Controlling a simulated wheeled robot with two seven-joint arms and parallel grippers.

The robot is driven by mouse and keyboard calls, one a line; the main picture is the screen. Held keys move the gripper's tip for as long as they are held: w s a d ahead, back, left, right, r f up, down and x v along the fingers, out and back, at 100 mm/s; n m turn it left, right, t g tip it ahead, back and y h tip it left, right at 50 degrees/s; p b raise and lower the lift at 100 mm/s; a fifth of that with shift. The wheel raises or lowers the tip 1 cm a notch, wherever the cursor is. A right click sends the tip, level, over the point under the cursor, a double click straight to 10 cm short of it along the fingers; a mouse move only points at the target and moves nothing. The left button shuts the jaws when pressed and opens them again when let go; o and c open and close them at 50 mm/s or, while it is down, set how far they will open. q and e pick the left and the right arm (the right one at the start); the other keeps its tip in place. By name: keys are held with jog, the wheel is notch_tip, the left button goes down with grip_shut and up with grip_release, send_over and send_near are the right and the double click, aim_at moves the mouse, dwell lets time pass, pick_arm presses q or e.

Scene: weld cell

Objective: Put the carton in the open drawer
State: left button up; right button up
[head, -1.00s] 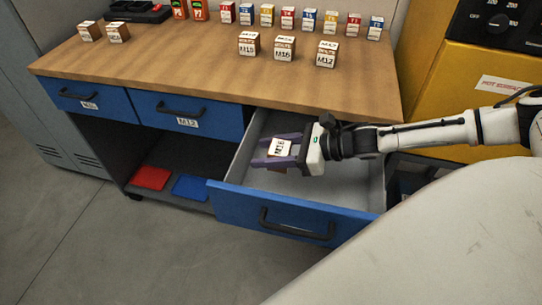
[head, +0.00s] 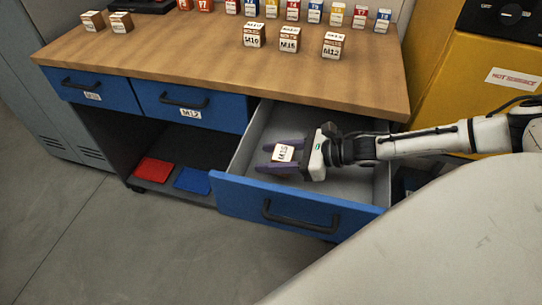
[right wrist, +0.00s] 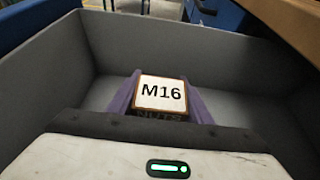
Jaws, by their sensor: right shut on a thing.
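The carton (head: 283,153), with a white top marked M16, is between the purple fingers of my right gripper (head: 280,157). The gripper is shut on it, inside the open drawer (head: 300,206) with a blue front and grey walls. In the right wrist view the carton (right wrist: 161,94) sits between the two fingers (right wrist: 160,100), with grey drawer walls around it. I cannot tell whether its underside touches the drawer floor. My left gripper is not in view.
The wooden bench top (head: 200,60) carries several cartons, among them one marked M12 (head: 333,45), and a row of small coloured boxes. Two shut blue drawers (head: 180,105) are at left. Red (head: 154,170) and blue (head: 192,180) mats lie on the lower shelf. A yellow machine (head: 470,90) stands at right.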

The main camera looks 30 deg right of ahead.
jog(key=o, duration=1.4)
jog(key=shift+o, duration=0.2)
jog(key=shift+r+p, duration=0.25)
jog(key=shift+p, duration=0.05)
jog(key=shift+r+p, duration=0.4)
jog(key=shift+r, duration=0.05)
jog(key=b+v, duration=0.1)
jog(key=v, duration=1.1)
jog(key=shift+f, duration=0.15)
